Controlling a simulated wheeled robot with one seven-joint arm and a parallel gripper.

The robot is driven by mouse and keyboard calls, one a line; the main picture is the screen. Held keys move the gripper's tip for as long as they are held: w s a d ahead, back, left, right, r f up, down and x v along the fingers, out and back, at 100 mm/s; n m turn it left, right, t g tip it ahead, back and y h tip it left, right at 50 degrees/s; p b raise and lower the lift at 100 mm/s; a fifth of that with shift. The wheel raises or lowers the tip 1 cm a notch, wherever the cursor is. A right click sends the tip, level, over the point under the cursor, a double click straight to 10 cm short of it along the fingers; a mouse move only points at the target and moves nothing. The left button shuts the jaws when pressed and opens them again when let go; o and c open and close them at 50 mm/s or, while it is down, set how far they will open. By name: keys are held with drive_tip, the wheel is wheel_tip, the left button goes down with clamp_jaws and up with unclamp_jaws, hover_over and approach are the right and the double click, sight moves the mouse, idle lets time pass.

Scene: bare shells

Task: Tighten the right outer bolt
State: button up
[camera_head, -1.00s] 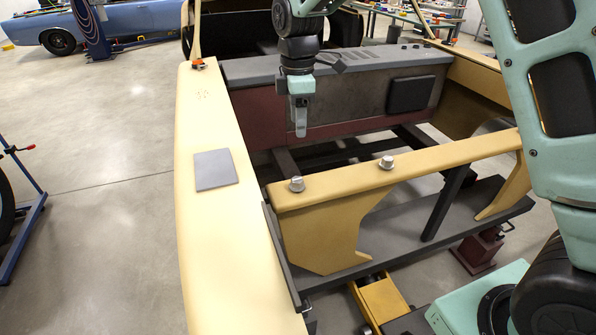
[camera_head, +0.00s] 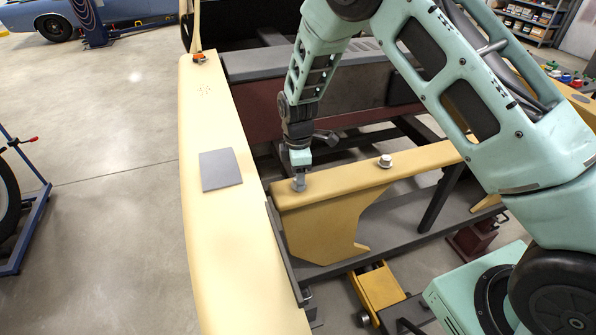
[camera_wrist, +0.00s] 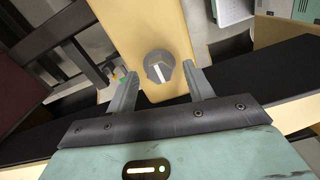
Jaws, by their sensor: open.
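A tan crossbeam (camera_head: 345,180) carries two grey bolts along its top. One bolt (camera_head: 299,186) is at its left end, and the other bolt (camera_head: 385,161) stands further right, clear of my arm. My gripper (camera_head: 300,176) points down at the left-end bolt and partly hides it. In the wrist view, my gripper (camera_wrist: 160,76) is open, with one finger on each side of a round bolt head (camera_wrist: 160,67) that has a pale bar across it. Gaps show between fingers and bolt; whether either finger touches it I cannot tell.
A long pale yellow body panel (camera_head: 222,240) runs along the left, with a grey flat plate (camera_head: 221,169) on it. Dark frame rails and a grey lower ledge (camera_head: 400,220) lie around the beam. Open floor (camera_head: 110,220) is at the left.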

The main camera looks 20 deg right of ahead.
drive_tip(key=shift+f, duration=0.3)
drive_tip(key=c, duration=1)
